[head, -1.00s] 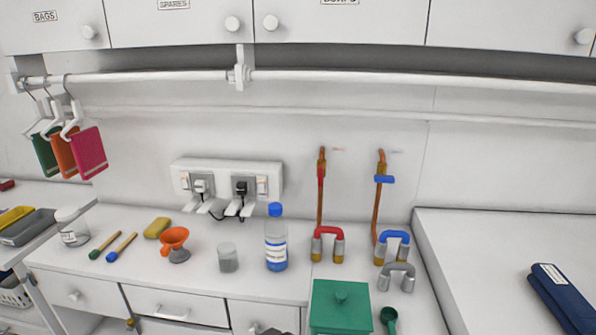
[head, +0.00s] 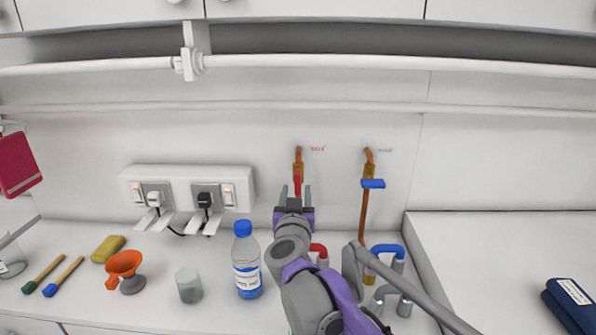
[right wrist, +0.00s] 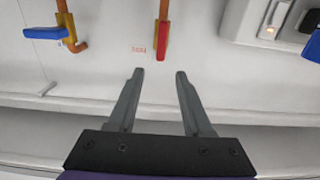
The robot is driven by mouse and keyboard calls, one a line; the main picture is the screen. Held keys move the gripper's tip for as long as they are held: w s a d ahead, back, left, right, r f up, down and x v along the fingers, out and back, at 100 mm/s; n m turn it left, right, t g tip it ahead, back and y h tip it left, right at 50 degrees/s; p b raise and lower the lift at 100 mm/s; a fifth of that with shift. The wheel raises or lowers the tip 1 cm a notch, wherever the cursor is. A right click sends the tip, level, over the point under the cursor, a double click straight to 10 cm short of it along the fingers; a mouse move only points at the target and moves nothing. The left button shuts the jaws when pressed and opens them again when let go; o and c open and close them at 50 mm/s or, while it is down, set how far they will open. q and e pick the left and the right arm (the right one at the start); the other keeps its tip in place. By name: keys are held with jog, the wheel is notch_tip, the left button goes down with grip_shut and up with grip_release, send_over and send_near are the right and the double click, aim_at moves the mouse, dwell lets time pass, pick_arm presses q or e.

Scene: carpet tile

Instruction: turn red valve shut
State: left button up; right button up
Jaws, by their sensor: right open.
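The red valve (head: 297,180) is on the left copper pipe against the back wall. Its red lever lies in line with the pipe, and it also shows in the right wrist view (right wrist: 162,42). My right gripper (head: 293,191) is in front of it, fingers pointing at the wall. In the right wrist view its fingers (right wrist: 160,74) are apart and empty, and the lever's end lies just beyond the gap between the fingertips, not between them. The gripper and arm hide the lower part of the red pipe. My left gripper is not in view.
The blue valve (head: 373,184) is on the pipe to the right, its lever across the pipe. A red tap (head: 319,250) and a blue tap (head: 388,249) stand below. A socket panel (head: 187,188) and a blue-capped bottle (head: 246,262) are to the left.

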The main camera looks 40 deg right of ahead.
aim_at(298, 176)
jog(key=p+x, duration=0.1)
jog(key=x, duration=0.8)
jog(key=shift+w+d, duration=0.25)
jog(key=shift+w, duration=0.05)
grip_shut()
